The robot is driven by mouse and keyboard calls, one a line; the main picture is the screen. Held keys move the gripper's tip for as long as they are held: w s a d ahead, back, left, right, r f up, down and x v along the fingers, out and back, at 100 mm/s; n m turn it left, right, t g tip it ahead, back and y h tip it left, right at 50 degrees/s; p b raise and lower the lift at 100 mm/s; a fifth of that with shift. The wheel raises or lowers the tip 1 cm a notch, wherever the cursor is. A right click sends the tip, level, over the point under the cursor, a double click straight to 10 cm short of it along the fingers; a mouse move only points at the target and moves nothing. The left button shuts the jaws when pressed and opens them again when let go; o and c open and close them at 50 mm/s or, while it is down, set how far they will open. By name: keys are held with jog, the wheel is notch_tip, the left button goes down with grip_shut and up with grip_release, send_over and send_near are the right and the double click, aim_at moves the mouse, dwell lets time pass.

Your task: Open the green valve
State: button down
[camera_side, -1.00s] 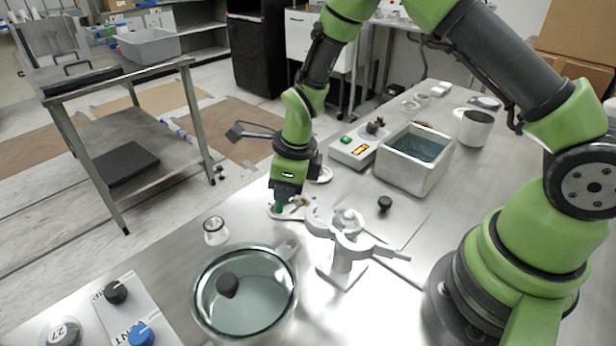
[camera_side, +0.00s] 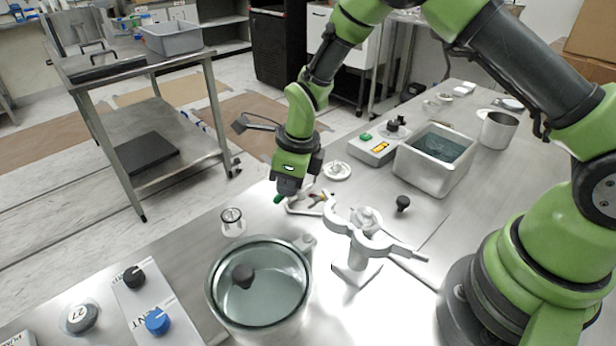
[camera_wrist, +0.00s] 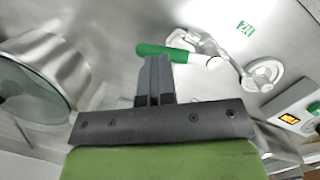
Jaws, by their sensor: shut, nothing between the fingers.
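The green valve handle (camera_wrist: 185,54) is a slim lever, seen in the wrist view just beyond my fingertips. Its right end meets a white fitting (camera_wrist: 193,40). In the side view only a small green bit of the handle (camera_side: 279,199) shows beneath my gripper, left of the white fitting. My gripper (camera_wrist: 156,60) is shut and empty. Its fingertips overlap the lower edge of the handle near its left end; I cannot tell whether they touch. The side view shows my gripper (camera_side: 287,197) low over the table, partly hiding the valve.
A white clamp stand (camera_side: 358,240) stands right of the valve.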

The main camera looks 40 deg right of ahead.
jog(key=shift+w+d, duration=0.2)
jog(key=shift+d, duration=0.5)
jog(key=shift+s+d+r, duration=0.1)
jog(key=shift+s+r, duration=0.15)
jog(key=shift+s, duration=0.15)
jog(key=s+d+r, duration=0.1)
jog(key=s+r, duration=0.3)
jog(key=r, duration=0.7)
jog(key=shift+s+r, duration=0.15)
jog(key=shift+r, duration=0.1)
